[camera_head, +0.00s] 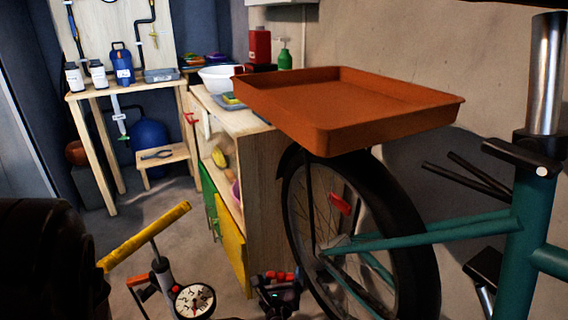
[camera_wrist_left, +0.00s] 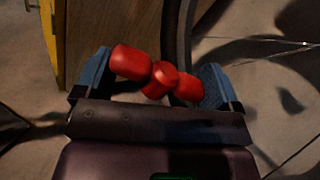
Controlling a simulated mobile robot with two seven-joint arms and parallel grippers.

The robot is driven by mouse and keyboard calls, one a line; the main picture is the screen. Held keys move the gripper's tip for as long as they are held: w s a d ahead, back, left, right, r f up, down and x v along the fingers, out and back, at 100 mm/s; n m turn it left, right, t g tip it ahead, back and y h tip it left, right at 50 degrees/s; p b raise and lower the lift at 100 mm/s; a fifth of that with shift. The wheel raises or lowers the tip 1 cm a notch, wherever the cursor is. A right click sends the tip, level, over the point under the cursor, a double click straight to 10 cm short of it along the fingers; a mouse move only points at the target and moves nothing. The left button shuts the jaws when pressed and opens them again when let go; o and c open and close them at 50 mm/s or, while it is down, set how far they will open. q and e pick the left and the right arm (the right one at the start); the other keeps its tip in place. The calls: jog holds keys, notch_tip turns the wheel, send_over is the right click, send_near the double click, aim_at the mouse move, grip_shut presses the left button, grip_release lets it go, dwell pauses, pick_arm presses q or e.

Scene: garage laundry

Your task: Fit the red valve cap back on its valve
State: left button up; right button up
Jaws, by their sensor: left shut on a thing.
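The red valve cap (camera_wrist_left: 163,78) shows in the left wrist view as a piece with several rounded red parts, set between the two blue finger pads of my left gripper (camera_wrist_left: 152,82). The left gripper is shut on it. In the head view my left gripper (camera_head: 281,286) is low, just left of the bicycle wheel (camera_head: 402,225), with red of the cap (camera_head: 283,276) at its tips. The wheel's dark tyre runs behind the cap in the wrist view. I cannot make out the valve itself. My right gripper is not in view.
An orange tray (camera_head: 345,97) sits above the wheel. The teal bicycle frame (camera_head: 522,230) stands at right. A red reflector (camera_head: 340,203) is among the spokes. A pump with a yellow handle (camera_head: 145,238) and gauge (camera_head: 194,300) stands left. A wooden cabinet (camera_head: 265,190) is behind.

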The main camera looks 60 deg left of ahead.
pick_arm(q)
jog(key=shift+w+d, duration=0.1)
jog(key=shift+w+d, duration=1.4)
jog(key=shift+w, duration=0.2)
jog(key=shift+w+d, duration=1.35)
jog(key=shift+w, duration=0.3)
jog(key=shift+w+d, duration=1.4)
jog(key=shift+w, duration=0.2)
jog(key=shift+s+f, duration=0.1)
jog(key=shift+f, duration=0.4)
